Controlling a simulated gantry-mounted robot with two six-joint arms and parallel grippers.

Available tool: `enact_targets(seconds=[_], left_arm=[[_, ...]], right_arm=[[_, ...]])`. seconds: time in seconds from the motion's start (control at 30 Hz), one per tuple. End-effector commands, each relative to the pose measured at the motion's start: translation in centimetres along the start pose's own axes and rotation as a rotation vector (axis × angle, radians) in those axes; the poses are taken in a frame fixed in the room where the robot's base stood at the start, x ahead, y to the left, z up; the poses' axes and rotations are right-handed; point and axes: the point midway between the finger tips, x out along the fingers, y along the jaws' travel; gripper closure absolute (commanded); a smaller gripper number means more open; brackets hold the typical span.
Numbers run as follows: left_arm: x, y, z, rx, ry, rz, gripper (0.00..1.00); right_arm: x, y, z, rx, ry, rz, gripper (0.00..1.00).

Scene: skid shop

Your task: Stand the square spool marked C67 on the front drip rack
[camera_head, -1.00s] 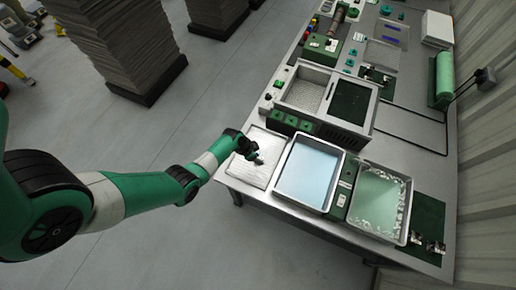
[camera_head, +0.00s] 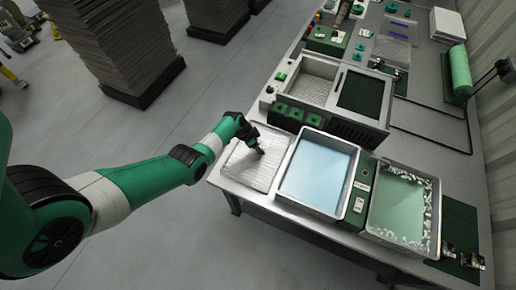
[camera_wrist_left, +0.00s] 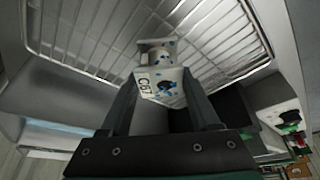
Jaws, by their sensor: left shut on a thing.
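The spool marked C67 (camera_wrist_left: 160,82) is pale, with blue specks and a black C67 label facing the left wrist camera. My left gripper (camera_head: 258,150) is shut on it; the dark fingers (camera_wrist_left: 165,110) flank it in the wrist view. In the head view the gripper is over the front drip rack (camera_head: 240,172), a pale ridged tray at the near left corner of the bench. In the wrist view wire bars (camera_wrist_left: 95,45) lie behind the spool. I cannot tell whether the spool touches them. My right gripper is out of view.
A tank of pale blue liquid (camera_head: 315,168) stands right of the rack, and a tank of green liquid with foamy edges (camera_head: 400,210) beyond it. A second wire rack (camera_head: 315,87) sits farther back beside a dark-topped unit (camera_head: 360,92). Open floor lies left of the bench.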

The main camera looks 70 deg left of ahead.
Motion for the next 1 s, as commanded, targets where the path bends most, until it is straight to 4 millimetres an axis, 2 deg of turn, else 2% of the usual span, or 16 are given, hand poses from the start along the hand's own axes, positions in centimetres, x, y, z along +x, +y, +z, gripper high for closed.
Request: enact_targets(seconds=[0.33,0.37,0.5,0.83,1.0], left_arm=[[0.3,0.0,0.1,0.001,0.002,-0.001,0.78],[0.3,0.0,0.1,0.001,0.001,-0.001,0.34],[0.2,0.0,0.0,0.001,0.001,-0.001,0.09],[-0.1,0.0,-0.1,0.001,0.002,-0.001,0.08],[-2.6,0.0,-0.4,0.000,0.002,-0.002,0.08]], right_arm=[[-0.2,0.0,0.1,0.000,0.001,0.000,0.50],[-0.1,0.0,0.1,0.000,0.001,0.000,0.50],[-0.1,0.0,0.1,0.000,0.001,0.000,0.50],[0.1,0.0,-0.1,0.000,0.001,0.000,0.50],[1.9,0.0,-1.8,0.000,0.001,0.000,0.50]])
